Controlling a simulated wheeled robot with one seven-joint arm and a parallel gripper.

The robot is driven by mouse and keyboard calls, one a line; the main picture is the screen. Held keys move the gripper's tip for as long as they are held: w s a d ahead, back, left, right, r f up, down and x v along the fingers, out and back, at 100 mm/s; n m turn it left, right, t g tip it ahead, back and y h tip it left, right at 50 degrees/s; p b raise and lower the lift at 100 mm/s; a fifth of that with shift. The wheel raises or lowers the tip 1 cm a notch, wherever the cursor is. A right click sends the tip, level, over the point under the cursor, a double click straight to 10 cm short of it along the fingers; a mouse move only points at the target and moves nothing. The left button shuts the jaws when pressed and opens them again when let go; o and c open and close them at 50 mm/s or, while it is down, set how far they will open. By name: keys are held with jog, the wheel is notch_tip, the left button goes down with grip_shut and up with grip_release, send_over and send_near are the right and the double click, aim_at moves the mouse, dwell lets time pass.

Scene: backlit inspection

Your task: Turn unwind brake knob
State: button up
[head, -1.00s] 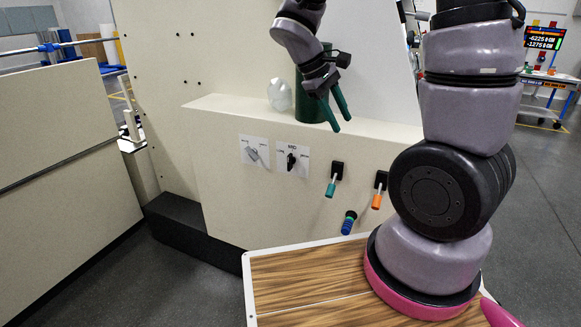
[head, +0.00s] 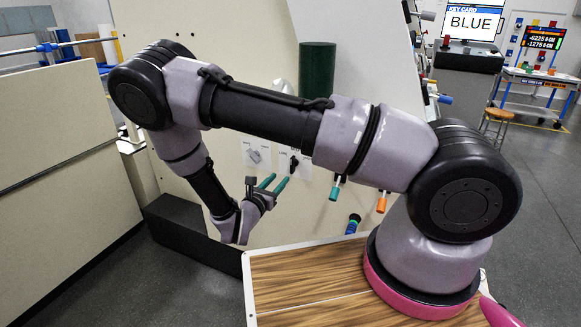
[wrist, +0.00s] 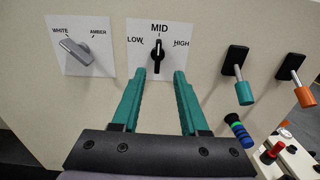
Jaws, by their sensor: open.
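No label reading unwind brake shows. A black knob (wrist: 158,54) on a white plate marked LOW, MID and HIGH has its pointer up at MID; it also shows in the head view (head: 294,164). To its left, a grey knob (wrist: 75,49) sits on a plate marked WHITE and AMBER, tilted towards WHITE. It shows in the head view (head: 255,156) too. My gripper (wrist: 158,75) is open and empty, its teal fingers pointing at the black knob, one tip to each side of its lower part in the picture. In the head view my gripper (head: 276,183) is in front of the panel, below both plates.
Right of the plates are a teal-handled lever (wrist: 243,92), an orange-handled lever (wrist: 304,96) and a blue-green knob (wrist: 238,130). A dark green cylinder (head: 317,70) stands on the ledge. A wood-topped surface (head: 290,285) lies in front.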

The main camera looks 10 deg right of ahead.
aim_at(291, 165)
jog(key=x, duration=1)
jog(key=shift+w+f, duration=0.2)
jog(key=shift+w, duration=0.2)
grip_shut()
